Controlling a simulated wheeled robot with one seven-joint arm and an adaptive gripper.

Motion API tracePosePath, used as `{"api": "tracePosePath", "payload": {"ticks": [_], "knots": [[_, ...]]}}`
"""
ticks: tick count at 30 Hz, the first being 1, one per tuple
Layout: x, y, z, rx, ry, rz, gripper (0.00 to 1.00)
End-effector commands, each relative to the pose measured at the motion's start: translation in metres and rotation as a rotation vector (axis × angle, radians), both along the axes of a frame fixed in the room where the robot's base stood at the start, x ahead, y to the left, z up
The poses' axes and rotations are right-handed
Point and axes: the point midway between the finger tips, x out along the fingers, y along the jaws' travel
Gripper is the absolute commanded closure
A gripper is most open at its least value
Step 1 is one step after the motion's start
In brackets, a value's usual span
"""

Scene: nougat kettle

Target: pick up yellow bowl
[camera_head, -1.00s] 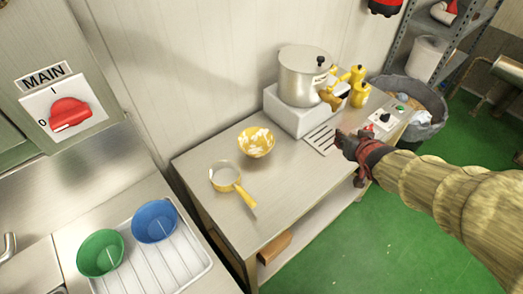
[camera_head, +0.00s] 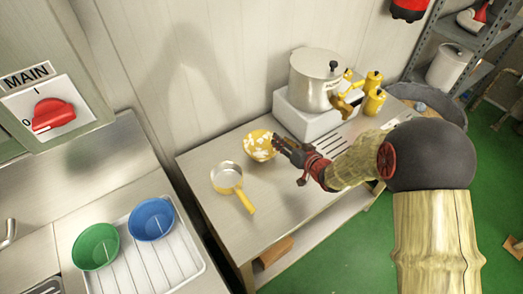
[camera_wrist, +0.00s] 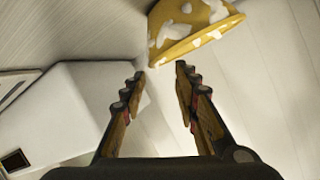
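The yellow bowl (camera_head: 260,146) with white patches sits on the steel table, left of the white stove block. My gripper (camera_head: 281,143) is at the bowl's right side in the head view. In the wrist view the bowl (camera_wrist: 188,24) is at the top, just beyond the fingertips. My gripper (camera_wrist: 158,72) is open there, its two fingers apart with nothing between them. The bowl's rim looks close to the right fingertip; I cannot tell whether they touch.
A yellow-handled pan (camera_head: 229,178) lies in front of the bowl. A large pot (camera_head: 314,80) stands on the white block (camera_head: 300,118), with yellow bottles (camera_head: 373,100) beside it. Green (camera_head: 96,247) and blue (camera_head: 152,219) bowls stand on the drying rack at left.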

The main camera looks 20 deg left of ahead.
Motion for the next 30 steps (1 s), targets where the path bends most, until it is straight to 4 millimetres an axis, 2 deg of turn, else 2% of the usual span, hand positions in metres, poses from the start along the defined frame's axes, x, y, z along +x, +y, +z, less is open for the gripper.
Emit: {"api": "tracePosePath", "payload": {"ticks": [5,11,15,23,30], "knots": [[0.007,0.007,-0.007,-0.001,0.0,0.001,0.69],[0.024,0.021,-0.026,-0.001,0.0,0.001,0.69],[0.034,0.032,-0.029,-0.001,0.0,0.001,0.69],[0.036,0.033,-0.029,-0.002,0.0,0.0,0.69],[0.036,0.033,-0.029,-0.002,0.0,0.0,0.81]]}}
